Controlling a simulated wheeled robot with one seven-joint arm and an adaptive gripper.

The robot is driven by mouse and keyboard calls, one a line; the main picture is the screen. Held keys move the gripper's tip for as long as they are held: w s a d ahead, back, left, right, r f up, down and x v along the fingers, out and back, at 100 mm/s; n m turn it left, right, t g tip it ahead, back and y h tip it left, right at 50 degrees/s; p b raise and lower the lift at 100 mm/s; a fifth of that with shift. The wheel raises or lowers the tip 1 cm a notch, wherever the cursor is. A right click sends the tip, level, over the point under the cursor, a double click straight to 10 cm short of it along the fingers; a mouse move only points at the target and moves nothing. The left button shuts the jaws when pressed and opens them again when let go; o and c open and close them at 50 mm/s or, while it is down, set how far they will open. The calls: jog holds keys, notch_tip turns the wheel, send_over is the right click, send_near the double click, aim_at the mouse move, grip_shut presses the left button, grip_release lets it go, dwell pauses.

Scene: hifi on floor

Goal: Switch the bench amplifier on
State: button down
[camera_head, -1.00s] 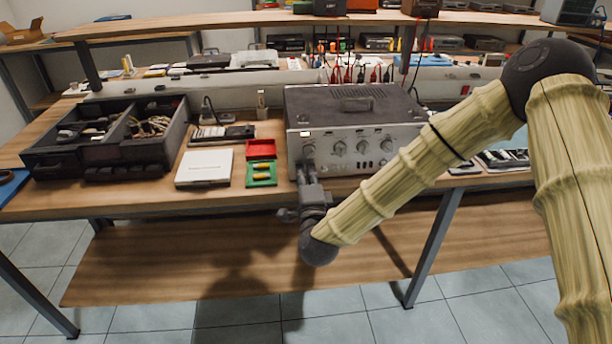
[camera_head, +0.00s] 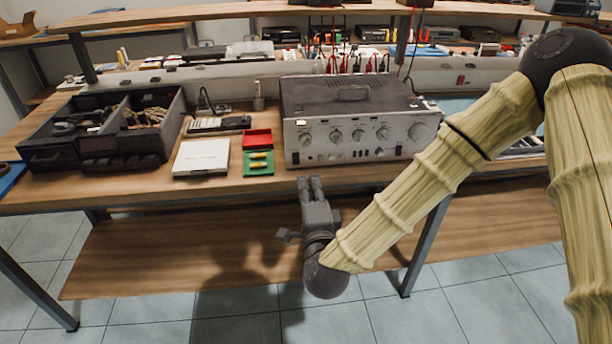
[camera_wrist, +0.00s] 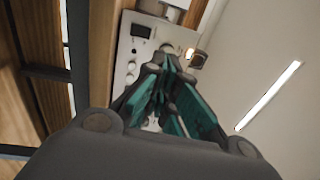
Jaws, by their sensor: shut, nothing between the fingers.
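The bench amplifier (camera_head: 352,121) stands on the wooden bench, a grey box with a silver front panel, several knobs and a dark top. A small amber-lit rectangle (camera_head: 300,122) shows at the upper left of its front. In the wrist view the panel (camera_wrist: 124,68) is seen at an angle, with a lit square (camera_wrist: 198,58) and a dark window. My gripper (camera_head: 310,181) is shut and empty, in front of and below the left part of the panel, apart from it in the head view. Its fingers hide part of the panel in the wrist view.
Cables hang behind the amplifier.

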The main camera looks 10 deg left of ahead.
jog(key=shift+s+d+r, duration=0.1)
jog(key=shift+s+d, duration=0.05)
jog(key=shift+s, duration=0.45)
jog(key=shift+s+d+r, duration=0.1)
jog(key=shift+s+d, duration=0.05)
jog(key=shift+s, duration=0.45)
jog(key=shift+f, duration=0.1)
